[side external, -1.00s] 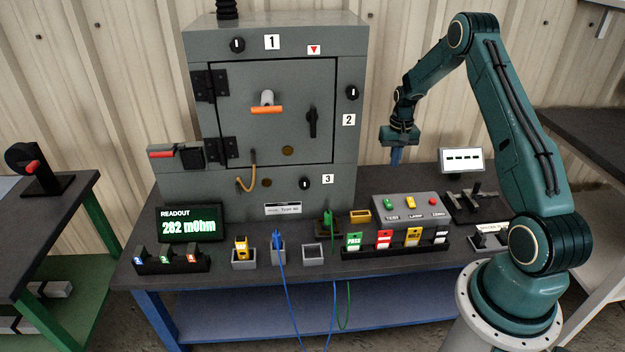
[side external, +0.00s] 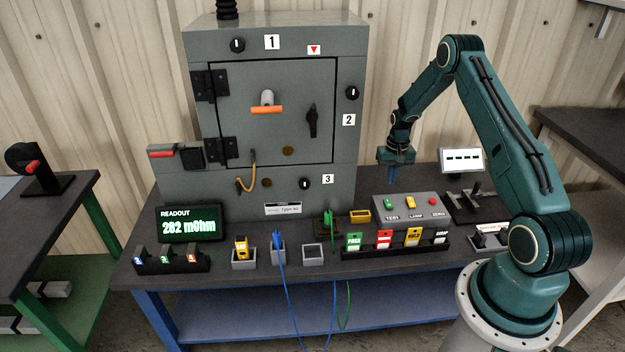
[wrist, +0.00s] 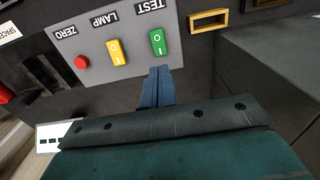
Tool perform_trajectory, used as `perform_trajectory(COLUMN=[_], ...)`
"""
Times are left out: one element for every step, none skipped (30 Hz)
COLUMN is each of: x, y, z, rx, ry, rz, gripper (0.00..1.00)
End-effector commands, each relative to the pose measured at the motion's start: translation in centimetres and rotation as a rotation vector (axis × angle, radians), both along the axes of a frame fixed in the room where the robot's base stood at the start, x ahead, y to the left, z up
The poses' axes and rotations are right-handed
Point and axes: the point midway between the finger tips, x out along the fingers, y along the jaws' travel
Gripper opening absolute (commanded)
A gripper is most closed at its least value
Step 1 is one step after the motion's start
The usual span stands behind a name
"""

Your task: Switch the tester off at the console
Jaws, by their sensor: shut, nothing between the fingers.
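The grey console (side external: 407,208) stands on the bench right of the enclosure. It bears a green TEST rocker (side external: 388,203), a yellow LAMP rocker (side external: 410,202) and a red ZERO button (side external: 433,201). In the wrist view the green TEST rocker (wrist: 157,42) shows its marks, and the yellow one (wrist: 117,50) is beside it. My gripper (side external: 392,181) is shut and empty, pointing down just above and behind the TEST rocker. Its blue fingertips (wrist: 157,84) show close to that rocker, apart from it. The readout (side external: 190,224) is lit and reads 202 mOhm.
The grey enclosure (side external: 225,185) with its shut door stands left of my gripper. A yellow-rimmed holder (side external: 360,216) sits left of the console, and a rack of coloured tags (side external: 395,247) lies in front. A white display (side external: 461,160) stands at the back right.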

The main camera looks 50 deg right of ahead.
Motion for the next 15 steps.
perform_trajectory(x=[-0.1,0.0,-0.1,0.0,-0.1,-0.1,-0.1,0.0,0.0,0.0,0.0,-0.1,-0.1,0.0,0.0], y=[0.0,0.0,0.0,0.0,0.0,0.1,0.0,0.0,0.0,0.0,0.0,0.0,0.0,0.0,0.0], z=[-0.9,-1.4,-2.0,-2.4,-2.8,-3.4,-3.8,-4.2,-4.7,-5.0,-5.3,-5.7,-6.0,-6.2,-6.4], rx=[0.002,0.002,0.002,0.002,0.002,0.003,0.002,0.001,0.001,0.001,0.001,0.001,0.002,0.001,0.001], ry=[0.002,0.002,0.002,0.002,0.002,0.003,0.002,0.001,0.001,0.001,0.001,0.001,0.002,0.001,0.001], rz=[0.000,0.000,0.000,0.000,0.000,0.000,0.000,0.000,0.000,0.000,0.000,0.000,0.000,0.000,0.000], gripper=[0.00,0.00,0.00,0.00,0.00,0.00,0.00,0.00,0.00,0.00,0.00,0.00,0.00,0.00,0.00])
